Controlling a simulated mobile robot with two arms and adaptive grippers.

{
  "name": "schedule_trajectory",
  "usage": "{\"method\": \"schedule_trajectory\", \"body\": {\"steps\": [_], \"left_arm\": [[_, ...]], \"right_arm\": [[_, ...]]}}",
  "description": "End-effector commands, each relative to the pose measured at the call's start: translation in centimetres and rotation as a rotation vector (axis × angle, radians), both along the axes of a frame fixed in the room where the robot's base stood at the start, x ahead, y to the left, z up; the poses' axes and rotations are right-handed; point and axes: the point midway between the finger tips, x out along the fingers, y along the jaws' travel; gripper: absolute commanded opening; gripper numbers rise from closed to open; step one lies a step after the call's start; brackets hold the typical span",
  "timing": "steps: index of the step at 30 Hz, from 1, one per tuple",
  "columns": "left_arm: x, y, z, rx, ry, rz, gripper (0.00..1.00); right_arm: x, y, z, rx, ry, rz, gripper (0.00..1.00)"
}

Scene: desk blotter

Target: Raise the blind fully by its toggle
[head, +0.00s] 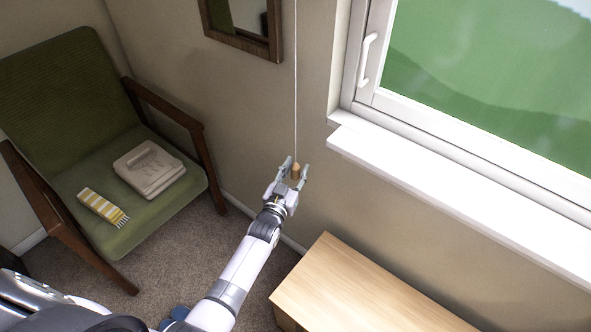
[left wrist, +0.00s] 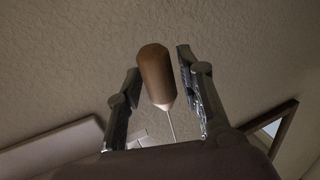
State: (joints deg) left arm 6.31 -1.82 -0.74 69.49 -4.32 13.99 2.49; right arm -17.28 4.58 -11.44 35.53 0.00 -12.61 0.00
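The toggle (head: 295,171) is a small wooden knob at the end of a thin pale cord (head: 295,90) that hangs down the wall left of the window. My left gripper (head: 294,172) is at the toggle, with its fingers spread on either side of it. In the left wrist view the brown toggle (left wrist: 155,74) stands between the two open fingers (left wrist: 158,100), with gaps at both sides, and the cord runs from its tapered end. The blind itself is not in view. My right gripper is not in view.
A white window sill (head: 450,190) juts out at right, below the window (head: 490,80). A wooden cabinet top (head: 350,295) is below my gripper. A green armchair (head: 70,90) with a folded cloth (head: 150,168) stands at left. A framed mirror (head: 245,38) hangs above.

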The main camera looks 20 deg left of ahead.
Motion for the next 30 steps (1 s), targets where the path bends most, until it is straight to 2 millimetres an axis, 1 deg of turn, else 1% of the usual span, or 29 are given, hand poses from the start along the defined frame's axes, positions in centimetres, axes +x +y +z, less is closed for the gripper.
{"method": "schedule_trajectory", "body": {"steps": [3, 10, 14, 17, 24, 27, 30], "left_arm": [[0.0, 0.0, 0.1, 0.0, -0.002, 0.0, 0.42], [0.0, 0.0, 0.1, 0.0, -0.003, 0.0, 0.42], [-0.6, 0.0, 0.1, 0.001, -0.002, 0.0, 0.42], [-2.0, 0.1, 0.0, 0.001, -0.001, 0.0, 0.42], [-7.0, 0.3, 0.0, 0.001, 0.0, 0.0, 0.42], [-8.9, 0.3, 0.0, 0.001, 0.0, 0.0, 0.42], [-10.4, 0.4, 0.0, 0.001, 0.0, 0.0, 0.42]], "right_arm": [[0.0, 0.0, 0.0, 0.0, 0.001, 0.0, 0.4], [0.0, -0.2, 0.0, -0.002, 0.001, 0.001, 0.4], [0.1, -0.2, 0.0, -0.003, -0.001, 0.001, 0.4], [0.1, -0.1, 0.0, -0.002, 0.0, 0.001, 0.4], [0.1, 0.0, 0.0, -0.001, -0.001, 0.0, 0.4], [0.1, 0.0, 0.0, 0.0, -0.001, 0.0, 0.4], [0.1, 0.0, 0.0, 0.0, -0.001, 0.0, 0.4]]}}
